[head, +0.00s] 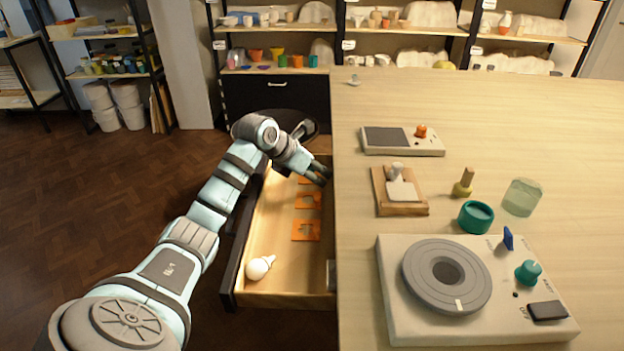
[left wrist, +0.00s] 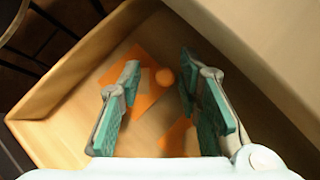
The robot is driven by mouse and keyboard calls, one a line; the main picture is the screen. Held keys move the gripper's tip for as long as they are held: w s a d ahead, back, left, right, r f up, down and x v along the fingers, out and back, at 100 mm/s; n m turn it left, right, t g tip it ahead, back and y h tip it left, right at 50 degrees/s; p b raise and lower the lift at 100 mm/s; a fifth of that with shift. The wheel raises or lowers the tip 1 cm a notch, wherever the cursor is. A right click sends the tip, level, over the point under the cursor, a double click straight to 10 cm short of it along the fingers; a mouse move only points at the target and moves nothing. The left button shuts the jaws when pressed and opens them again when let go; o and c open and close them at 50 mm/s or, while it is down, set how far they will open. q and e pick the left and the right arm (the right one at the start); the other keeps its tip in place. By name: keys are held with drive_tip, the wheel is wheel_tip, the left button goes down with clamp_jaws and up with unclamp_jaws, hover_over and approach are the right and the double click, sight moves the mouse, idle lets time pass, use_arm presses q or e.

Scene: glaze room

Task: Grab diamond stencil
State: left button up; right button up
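An open wooden drawer (head: 285,297) holds several flat orange stencils in a row. The nearest stencil (head: 306,231) and the middle stencil (head: 308,201) show well. A farther stencil (head: 304,181) is partly hidden by my left gripper (head: 321,174), which is over the drawer's far part. In the left wrist view, my left gripper (left wrist: 160,64) is open and empty, its teal pads apart above the drawer floor. One orange stencil (left wrist: 143,97) with a round shape lies between and below the fingers; another stencil (left wrist: 178,139) is nearer. I cannot tell which cutout is a diamond. My right gripper is not in view.
A white bulb-shaped object (head: 260,267) lies at the drawer's near end. The table (head: 480,100) borders the drawer on the right, carrying a wheel unit (head: 400,318), a teal cup (head: 476,217) and a scale (head: 402,150). Floor is free at left.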

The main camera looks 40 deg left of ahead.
use_arm(q)
clamp_jaws()
drive_tip(key=shift+r, duration=0.15)
